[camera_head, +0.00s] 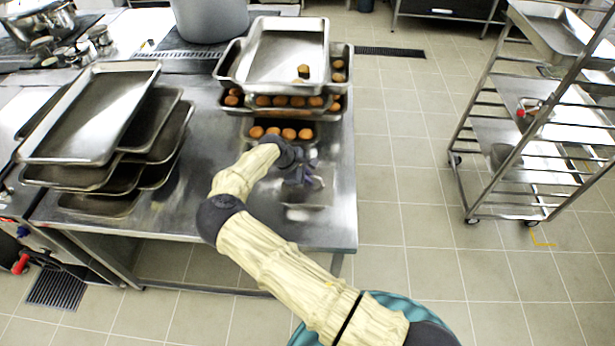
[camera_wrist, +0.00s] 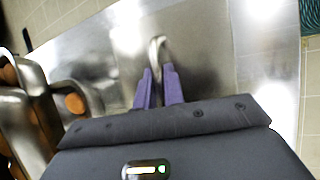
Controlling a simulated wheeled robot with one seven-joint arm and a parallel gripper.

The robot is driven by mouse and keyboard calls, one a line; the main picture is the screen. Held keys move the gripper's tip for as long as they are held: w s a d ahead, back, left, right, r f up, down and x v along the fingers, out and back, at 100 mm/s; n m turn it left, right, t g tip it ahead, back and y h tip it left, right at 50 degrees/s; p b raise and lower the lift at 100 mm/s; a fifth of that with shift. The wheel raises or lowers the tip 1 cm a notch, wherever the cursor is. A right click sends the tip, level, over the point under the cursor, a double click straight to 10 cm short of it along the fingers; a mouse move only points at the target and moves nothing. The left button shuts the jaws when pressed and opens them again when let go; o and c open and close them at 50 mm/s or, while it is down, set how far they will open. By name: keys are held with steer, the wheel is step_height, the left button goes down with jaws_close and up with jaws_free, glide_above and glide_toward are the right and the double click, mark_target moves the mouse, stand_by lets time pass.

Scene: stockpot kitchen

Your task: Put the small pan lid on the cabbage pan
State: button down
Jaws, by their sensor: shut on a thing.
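My gripper (camera_head: 314,183) is low over the right part of the steel table. In the wrist view its two purple fingers (camera_wrist: 159,84) are closed on a curved metal handle (camera_wrist: 157,50). The handle appears to belong to a flat shiny steel piece, apparently the small pan lid (camera_wrist: 203,45), below the fingers. In the head view a bright patch by the gripper seems to be this lid (camera_head: 305,213); its outline is hard to tell from the tabletop. Whether it touches the table I cannot tell. I cannot make out any cabbage or the cabbage pan.
Stacked steel trays (camera_head: 95,115) cover the table's left. A stockpot (camera_head: 210,18) is at the back. A rack (camera_head: 530,120) stands right, across open floor.

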steer(key=c, duration=1.4)
jaws_free()
steer(key=shift+a+r, duration=0.1)
steer(key=b+v, duration=0.5)
steer(key=v, duration=1.2)
